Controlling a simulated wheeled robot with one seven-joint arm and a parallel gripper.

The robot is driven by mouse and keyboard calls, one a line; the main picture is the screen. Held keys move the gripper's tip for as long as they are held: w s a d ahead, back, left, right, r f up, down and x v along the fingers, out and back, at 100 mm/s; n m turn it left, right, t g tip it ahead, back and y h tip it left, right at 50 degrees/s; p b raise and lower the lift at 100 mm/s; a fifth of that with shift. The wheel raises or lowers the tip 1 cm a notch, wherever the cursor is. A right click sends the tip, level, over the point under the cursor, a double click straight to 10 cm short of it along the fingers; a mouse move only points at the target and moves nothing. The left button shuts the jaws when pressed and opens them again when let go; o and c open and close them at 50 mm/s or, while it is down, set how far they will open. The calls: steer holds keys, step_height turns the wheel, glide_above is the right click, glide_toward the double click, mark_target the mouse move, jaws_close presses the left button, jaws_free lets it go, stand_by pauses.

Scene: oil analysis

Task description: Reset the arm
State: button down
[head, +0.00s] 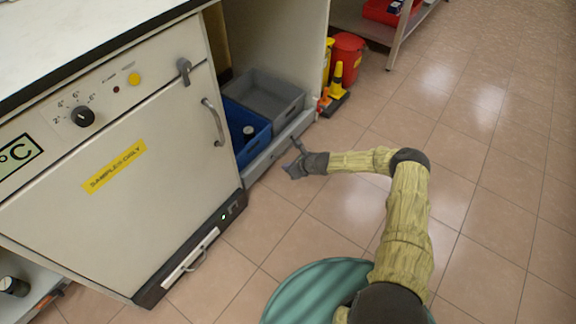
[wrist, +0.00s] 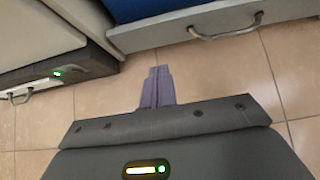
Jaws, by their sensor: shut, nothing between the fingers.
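My arm reaches leftward above the tiled floor in the head view, in a yellowish sleeve. My gripper (head: 296,168) is at its end, in front of the low pull-out tray and to the right of the sample cabinet. In the wrist view my gripper (wrist: 157,88) has its purple-grey fingers together, with nothing between them and floor tiles beyond. The fingers appear apart from the drawer front and its handle.
A white cabinet (head: 150,220) labelled for samples stands at left, its door shut. A blue bin (head: 238,118) holding a dark item and a grey bin (head: 265,95) sit in the low pull-out drawer (head: 283,143). A red bin (head: 346,58) stands behind. Floor at right is clear.

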steer(key=s+r+n+g+h+p, duration=0.15)
steer(key=s+r+n, duration=0.25)
steer(key=r+n, duration=0.5)
steer(key=s+r+n+g+h+p, duration=0.1)
steer(key=s+r+n+g+p, duration=0.3)
steer(key=r, duration=0.9)
steer(key=s+d+r+n+t+h+p, duration=0.15)
steer(key=s+d+r+n, duration=0.25)
steer(key=s+r, duration=0.45)
steer(key=s+d+r+n+h+p, duration=0.1)
steer(key=s+d+r+n+h, duration=0.1)
steer(key=s+d+r+n, duration=0.45)
steer(key=s+d+r+n+t+h+p, duration=0.1)
steer(key=s+d+r+n+h, duration=0.1)
steer(key=s+r, duration=0.8)
step_height(320, 180, up, 38)
steer(key=w+p, duration=0.1)
steer(key=p, duration=3.7)
steer(key=shift+d, duration=0.1)
steer(key=shift+d, duration=0.1)
